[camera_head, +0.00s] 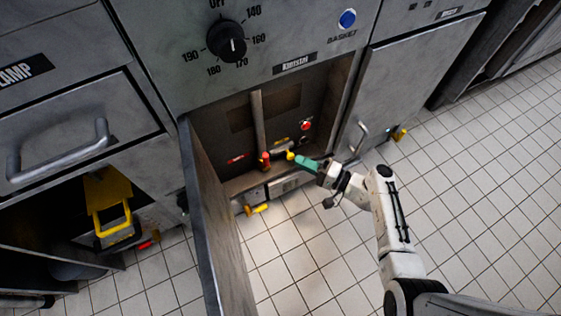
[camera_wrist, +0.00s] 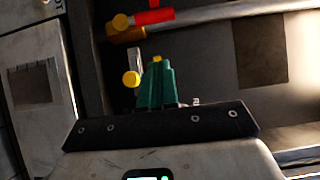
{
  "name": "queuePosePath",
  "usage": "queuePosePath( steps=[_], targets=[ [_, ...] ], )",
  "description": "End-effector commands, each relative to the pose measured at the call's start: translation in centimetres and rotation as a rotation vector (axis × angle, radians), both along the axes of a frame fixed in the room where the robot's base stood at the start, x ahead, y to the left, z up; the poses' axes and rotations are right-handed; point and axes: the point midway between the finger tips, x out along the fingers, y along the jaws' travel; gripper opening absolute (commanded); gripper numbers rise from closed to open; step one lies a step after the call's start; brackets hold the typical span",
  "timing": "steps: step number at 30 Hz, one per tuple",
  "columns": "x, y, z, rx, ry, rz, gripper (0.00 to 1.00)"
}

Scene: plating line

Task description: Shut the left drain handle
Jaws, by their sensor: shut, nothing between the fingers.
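My gripper (camera_head: 300,160) has green fingers and reaches into the open cabinet under the fryer panel from the right. It is shut and empty. In the wrist view its fingers (camera_wrist: 156,75) are together, beside a yellow round knob (camera_wrist: 131,79) on a light metal lever. The yellow knob (camera_head: 290,155) shows at the fingertips in the head view; I cannot tell whether they touch. A red handle (camera_head: 265,160) sits left of it, at the foot of a vertical pipe. The red handle (camera_wrist: 154,16) is near the top of the wrist view. Which handle is the left drain handle is unclear.
The open cabinet door (camera_head: 205,225) stands left of the opening. A red button (camera_head: 305,126) is on the cabinet's back wall. Another yellow handle (camera_head: 257,209) is low at the front, near the floor.

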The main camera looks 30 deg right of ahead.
Motion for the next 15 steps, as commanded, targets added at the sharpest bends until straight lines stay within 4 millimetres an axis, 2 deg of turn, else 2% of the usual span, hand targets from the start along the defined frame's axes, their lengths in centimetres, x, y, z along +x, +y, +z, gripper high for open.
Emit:
queuePosePath(
  steps=[5, 9, 15],
  targets=[
    [3.0, 2.1, -0.2, -0.001, -0.003, 0.003, 0.00],
    [3.3, 4.1, -0.1, -0.001, -0.001, 0.002, 0.00],
    [3.6, 5.6, 0.0, 0.001, -0.001, 0.000, 0.00]
  ],
)
